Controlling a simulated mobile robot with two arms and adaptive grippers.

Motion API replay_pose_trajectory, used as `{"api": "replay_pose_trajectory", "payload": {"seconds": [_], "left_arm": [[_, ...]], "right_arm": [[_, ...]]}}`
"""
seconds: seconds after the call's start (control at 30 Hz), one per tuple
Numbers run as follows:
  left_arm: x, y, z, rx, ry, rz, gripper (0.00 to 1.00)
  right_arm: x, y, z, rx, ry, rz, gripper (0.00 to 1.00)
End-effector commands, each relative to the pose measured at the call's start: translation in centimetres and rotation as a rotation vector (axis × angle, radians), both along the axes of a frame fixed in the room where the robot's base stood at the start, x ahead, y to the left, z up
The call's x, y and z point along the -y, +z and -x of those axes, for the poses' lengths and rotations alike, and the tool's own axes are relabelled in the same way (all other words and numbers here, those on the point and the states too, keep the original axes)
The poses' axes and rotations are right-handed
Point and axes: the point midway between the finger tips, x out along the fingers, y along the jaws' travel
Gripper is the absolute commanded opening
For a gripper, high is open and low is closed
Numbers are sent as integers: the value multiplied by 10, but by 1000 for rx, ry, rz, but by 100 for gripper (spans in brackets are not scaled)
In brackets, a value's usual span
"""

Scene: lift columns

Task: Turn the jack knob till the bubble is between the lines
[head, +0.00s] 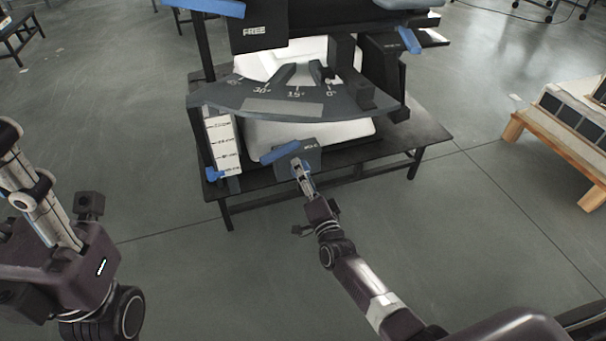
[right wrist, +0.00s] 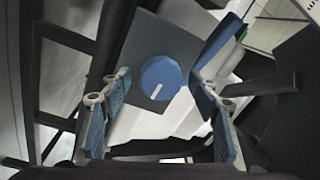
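A round blue knob (right wrist: 160,78) with a white mark sits on a dark square plate (right wrist: 150,40) in the right wrist view. It is between the spread fingers of my right gripper (right wrist: 158,112), which is open, with gaps to the knob on both sides. In the head view the right gripper (head: 302,172) is at the front of a small dark box (head: 312,156) low on the rig and covers the knob. My left gripper (head: 22,170) is at the left edge, away from the rig; its fingertips are unclear. I cannot make out a bubble or its lines.
A blue lever (head: 280,152) sticks out left of the box; it also shows in the right wrist view (right wrist: 222,38). Above are an angle scale plate (head: 290,106) and, left, a white strip scale (head: 221,140). The black table (head: 425,135) carries the rig. Open floor lies in front.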

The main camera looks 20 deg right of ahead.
Motion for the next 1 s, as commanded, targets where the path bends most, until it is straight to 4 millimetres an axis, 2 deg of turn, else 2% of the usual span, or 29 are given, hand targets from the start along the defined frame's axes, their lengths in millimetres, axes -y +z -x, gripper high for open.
{"api": "replay_pose_trajectory", "payload": {"seconds": [0.23,0.37,0.8,1.0], "left_arm": [[-1,0,1,0,1,1,39],[-1,0,1,0,1,1,39],[0,0,0,1,0,0,39],[0,0,0,2,0,1,39]], "right_arm": [[0,0,1,0,0,1,56],[0,-2,11,-1,0,0,56],[3,-8,91,-2,0,0,56],[3,-9,114,0,0,0,56]]}}
